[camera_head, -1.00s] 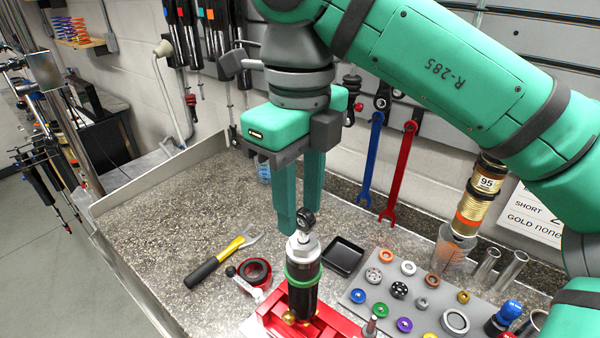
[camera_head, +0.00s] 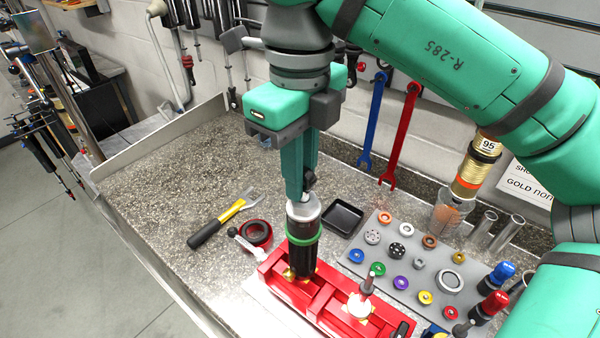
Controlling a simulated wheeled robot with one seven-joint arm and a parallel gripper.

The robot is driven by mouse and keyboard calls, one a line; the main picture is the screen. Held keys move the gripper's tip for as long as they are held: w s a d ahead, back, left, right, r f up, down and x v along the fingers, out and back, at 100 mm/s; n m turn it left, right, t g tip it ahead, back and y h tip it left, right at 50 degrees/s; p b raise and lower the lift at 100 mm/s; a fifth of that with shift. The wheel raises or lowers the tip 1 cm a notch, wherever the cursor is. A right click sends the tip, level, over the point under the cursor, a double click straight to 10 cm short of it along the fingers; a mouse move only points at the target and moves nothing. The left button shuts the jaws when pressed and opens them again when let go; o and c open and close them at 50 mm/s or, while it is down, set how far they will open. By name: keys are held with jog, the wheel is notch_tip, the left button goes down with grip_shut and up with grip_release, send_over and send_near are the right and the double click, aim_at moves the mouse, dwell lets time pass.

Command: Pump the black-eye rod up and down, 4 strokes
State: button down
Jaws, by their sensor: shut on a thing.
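The shock (camera_head: 304,240), a black body with a silver top and a green ring, stands upright in the red fixture (camera_head: 325,290) on the bench. The black eye (camera_head: 309,180) at the top of its rod shows just right of the fingers, mostly hidden behind them. My gripper (camera_head: 298,192) points straight down over the shock, its green fingers shut on the black eye. Little of the rod shows between the fingertips and the silver top.
A grey mat (camera_head: 415,270) with several coloured rings lies right of the shock. A black tray (camera_head: 343,219) sits behind it. Blue (camera_head: 373,120) and red (camera_head: 402,135) wrenches hang behind. The bench's left part is clear.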

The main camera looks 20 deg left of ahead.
jog(key=shift+r, duration=3.25)
jog(key=shift+f, duration=3.1)
jog(key=shift+r, duration=0.15)
jog(key=shift+r, duration=2.95)
jog(key=shift+f, duration=0.1)
jog(key=shift+f, duration=3)
jog(key=shift+r, duration=0.1)
